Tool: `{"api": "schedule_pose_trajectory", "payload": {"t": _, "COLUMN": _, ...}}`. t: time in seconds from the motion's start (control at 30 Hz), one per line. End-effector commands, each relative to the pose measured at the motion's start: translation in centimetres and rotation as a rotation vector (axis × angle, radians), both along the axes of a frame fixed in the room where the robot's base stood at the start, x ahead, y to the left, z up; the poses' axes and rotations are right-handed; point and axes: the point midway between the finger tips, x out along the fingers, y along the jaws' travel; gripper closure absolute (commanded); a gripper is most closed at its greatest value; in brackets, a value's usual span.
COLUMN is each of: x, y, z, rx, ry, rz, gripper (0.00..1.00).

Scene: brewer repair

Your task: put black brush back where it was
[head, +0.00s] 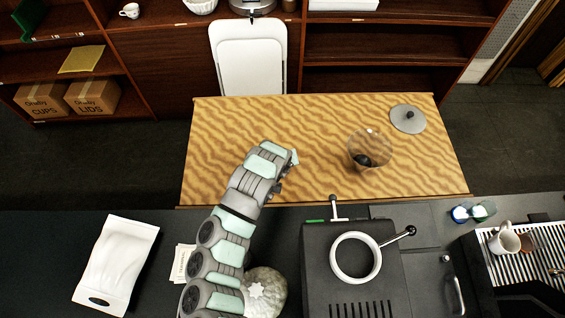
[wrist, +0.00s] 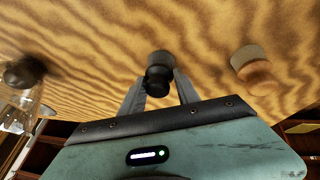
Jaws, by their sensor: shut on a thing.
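My gripper (head: 287,174) is over the wooden table, left of the clear container. In the wrist view my gripper (wrist: 160,88) has its two grey fingers closed on a small dark round-ended thing, which I take to be the black brush (wrist: 159,72). Its far end points away from the fingers, over the wood grain. I cannot tell whether it touches the table. The brush is hidden by my arm in the head view. I cannot make out bristles.
A clear container (head: 370,148) with a dark thing inside stands on the wooden table (head: 320,120); a grey lid (head: 408,118) lies behind it. A tan round-ended thing (wrist: 254,70) is beside the brush in the wrist view. A black machine (head: 355,275) stands in front.

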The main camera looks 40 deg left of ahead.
Motion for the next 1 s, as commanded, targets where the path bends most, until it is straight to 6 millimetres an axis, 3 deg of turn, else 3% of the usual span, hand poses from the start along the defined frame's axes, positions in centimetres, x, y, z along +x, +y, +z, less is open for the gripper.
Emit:
{"api": "schedule_pose_trajectory", "payload": {"t": 0.23, "x": 0.0, "y": 0.0, "z": -0.2, "rx": -0.001, "ry": 0.0, "rz": 0.002, "gripper": 1.0}}
{"api": "schedule_pose_trajectory", "payload": {"t": 0.27, "x": 0.0, "y": 0.0, "z": -0.3, "rx": -0.001, "ry": 0.0, "rz": 0.002, "gripper": 0.61}}
{"api": "schedule_pose_trajectory", "payload": {"t": 0.5, "x": 0.0, "y": 0.0, "z": -0.2, "rx": 0.0, "ry": 0.0, "rz": 0.001, "gripper": 0.42}}
{"api": "schedule_pose_trajectory", "payload": {"t": 0.77, "x": 0.0, "y": 0.0, "z": -0.2, "rx": 0.0, "ry": 0.001, "rz": 0.001, "gripper": 0.4}}
{"api": "schedule_pose_trajectory", "payload": {"t": 1.0, "x": -0.6, "y": -0.1, "z": 1.4, "rx": -0.002, "ry": 0.0, "rz": 0.004, "gripper": 0.4}}
